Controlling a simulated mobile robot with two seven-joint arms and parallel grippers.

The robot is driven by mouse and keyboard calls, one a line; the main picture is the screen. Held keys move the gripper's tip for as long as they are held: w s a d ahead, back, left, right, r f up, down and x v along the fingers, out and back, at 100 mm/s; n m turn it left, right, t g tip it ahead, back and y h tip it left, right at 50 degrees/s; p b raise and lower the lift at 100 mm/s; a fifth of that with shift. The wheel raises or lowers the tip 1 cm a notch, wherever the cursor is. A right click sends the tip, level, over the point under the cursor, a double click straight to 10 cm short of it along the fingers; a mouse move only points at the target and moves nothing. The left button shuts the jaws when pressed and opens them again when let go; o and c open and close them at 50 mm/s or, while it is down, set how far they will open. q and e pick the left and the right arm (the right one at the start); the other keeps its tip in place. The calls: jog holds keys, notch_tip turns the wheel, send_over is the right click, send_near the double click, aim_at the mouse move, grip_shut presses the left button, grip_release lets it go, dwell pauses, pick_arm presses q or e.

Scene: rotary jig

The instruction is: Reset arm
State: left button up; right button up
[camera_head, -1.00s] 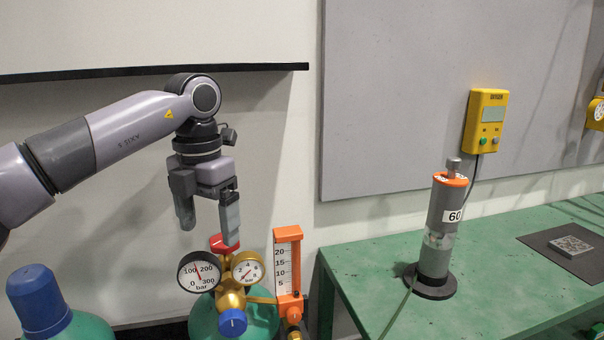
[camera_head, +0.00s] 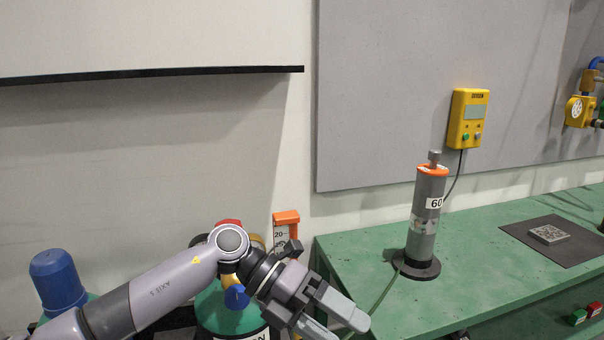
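My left gripper (camera_head: 338,322) is low in the picture, its arm coming in from the lower left. Its two fingers point to the lower right with a gap between them, and I see nothing held there. The gripper is in front of the green bench's left end. My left arm covers most of the gas regulator and its gauges; the red valve knob (camera_head: 228,224) and blue knob (camera_head: 237,296) still show. My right gripper is not in view.
The green bench (camera_head: 365,262) carries a grey cylinder (camera_head: 426,215) marked 60 and a dark mat (camera_head: 515,234) with a patterned plate (camera_head: 548,234). A yellow box (camera_head: 467,118) hangs on the wall panel. A blue-capped tank (camera_head: 55,282) stands at left.

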pick_arm(q)
jog(key=a+f+n+t, duration=0.5)
jog(key=n+t, duration=0.6)
jog(key=n, duration=0.4)
jog(key=a+f+n+t, duration=0.5)
jog(key=n+t, duration=0.5)
jog(key=n, duration=0.6)
jog(key=s+a+f+n+g+y, duration=0.3)
jog(key=s+a+f+n+y, duration=0.1)
jog(key=s+a+f, duration=0.3)
jog(key=s+a+f+n+g+y, duration=0.3)
jog(key=s+a+f+n+y, duration=0.2)
jog(key=s+a+f, duration=0.3)
notch_tip(320, 180, down, 4)
jog(key=shift+s+r+p, duration=0.1)
jog(key=shift+s+p, duration=0.25)
jog(key=shift+p, duration=0.05)
